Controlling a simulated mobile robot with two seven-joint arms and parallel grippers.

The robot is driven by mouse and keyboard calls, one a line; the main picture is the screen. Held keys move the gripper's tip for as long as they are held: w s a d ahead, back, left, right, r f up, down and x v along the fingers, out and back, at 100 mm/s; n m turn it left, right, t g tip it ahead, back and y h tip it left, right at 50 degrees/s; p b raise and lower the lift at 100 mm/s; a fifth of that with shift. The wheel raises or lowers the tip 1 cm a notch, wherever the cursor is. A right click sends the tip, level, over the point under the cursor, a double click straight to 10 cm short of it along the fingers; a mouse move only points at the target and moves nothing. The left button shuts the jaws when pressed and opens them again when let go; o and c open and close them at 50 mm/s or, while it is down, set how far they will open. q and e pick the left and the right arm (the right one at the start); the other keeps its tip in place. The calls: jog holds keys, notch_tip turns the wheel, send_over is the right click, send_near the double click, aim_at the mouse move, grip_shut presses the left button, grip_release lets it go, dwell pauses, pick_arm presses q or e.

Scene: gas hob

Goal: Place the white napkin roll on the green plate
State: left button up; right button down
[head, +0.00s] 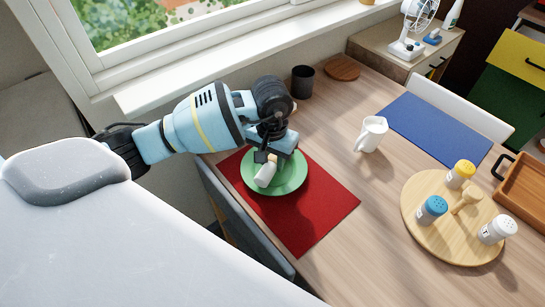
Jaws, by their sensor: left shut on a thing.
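The white napkin roll (265,175) is over the green plate (293,183), with its upper end between the fingers of my left gripper (267,158). The gripper is shut on it and points down over the plate. The roll looks tilted; I cannot tell whether its lower end touches the plate. The plate lies on a red placemat (317,212). Part of the plate's far side is hidden by the gripper. My right gripper is not in view.
A dark cup (303,81) stands behind, near the window, beside a round brown coaster (342,68). A white mug (371,134) stands right of the plate. A round wooden board (455,245) holds several shakers. A blue placemat (440,130) lies farther right. Table between mug and board is clear.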

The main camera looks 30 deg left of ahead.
aim_at(272, 160)
pick_arm(q)
jog(key=o, duration=1)
jog(key=shift+c, duration=0.2)
notch_tip(272, 160, up, 13)
jog(key=shift+p, duration=0.45)
